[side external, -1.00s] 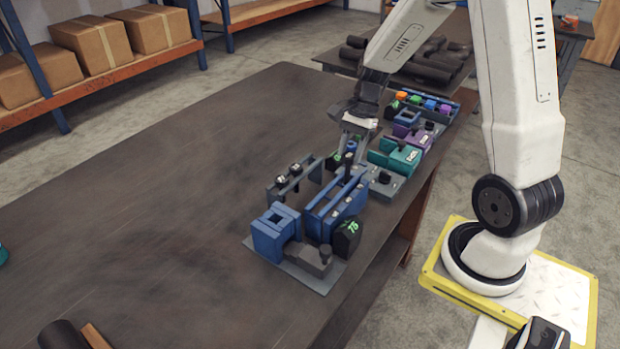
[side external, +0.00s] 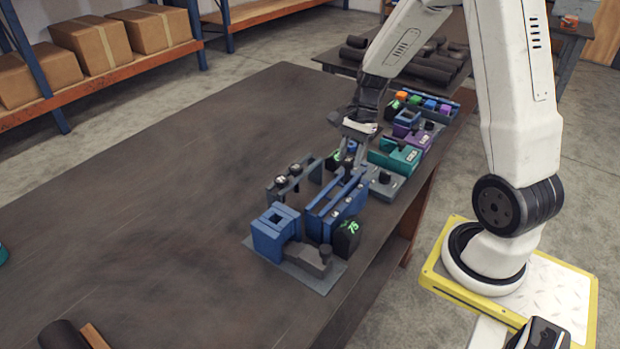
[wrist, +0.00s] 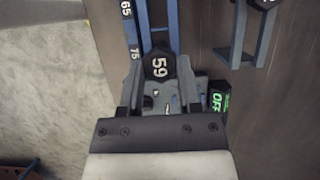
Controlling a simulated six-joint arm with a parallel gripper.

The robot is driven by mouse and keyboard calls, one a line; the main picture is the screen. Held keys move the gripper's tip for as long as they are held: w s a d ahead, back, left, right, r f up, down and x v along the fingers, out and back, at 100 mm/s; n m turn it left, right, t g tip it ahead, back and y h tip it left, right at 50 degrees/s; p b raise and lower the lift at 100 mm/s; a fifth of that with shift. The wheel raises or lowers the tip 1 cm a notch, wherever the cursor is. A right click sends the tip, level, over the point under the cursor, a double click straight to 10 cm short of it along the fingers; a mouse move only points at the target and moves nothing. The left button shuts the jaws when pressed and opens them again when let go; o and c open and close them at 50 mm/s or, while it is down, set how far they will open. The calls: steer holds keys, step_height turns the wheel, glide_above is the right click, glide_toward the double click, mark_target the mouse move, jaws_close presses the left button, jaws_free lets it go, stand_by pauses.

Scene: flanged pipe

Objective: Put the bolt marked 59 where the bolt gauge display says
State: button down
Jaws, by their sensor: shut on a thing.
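The bolt marked 59 (wrist: 158,66) has a black head with white digits and is between the fingertips of my gripper (wrist: 160,82) in the wrist view. In the side view my gripper (side external: 352,148) is low over the far end of the blue two-railed gauge (side external: 333,208). The fingers hide most of the bolt, so I cannot tell whether its shank touches the rails. The gauge rail shows 65 and 75 in the wrist view (wrist: 127,28). A black display (side external: 347,238) beside the gauge has green characters, too small to read surely.
A grey rack (side external: 290,182) holds dark bolts left of the gauge. A blue block (side external: 272,232) stands at the near end. A display reading OFF (wrist: 218,101) is right of my gripper. Teal (side external: 397,155) and purple fixtures (side external: 414,136) stand beyond.

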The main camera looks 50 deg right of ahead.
steer(key=shift+f, duration=1.6)
stand_by(0.9)
jaws_free()
stand_by(0.4)
stand_by(0.4)
steer(key=shift+r, duration=3.5)
steer(key=shift+a, duration=0.1)
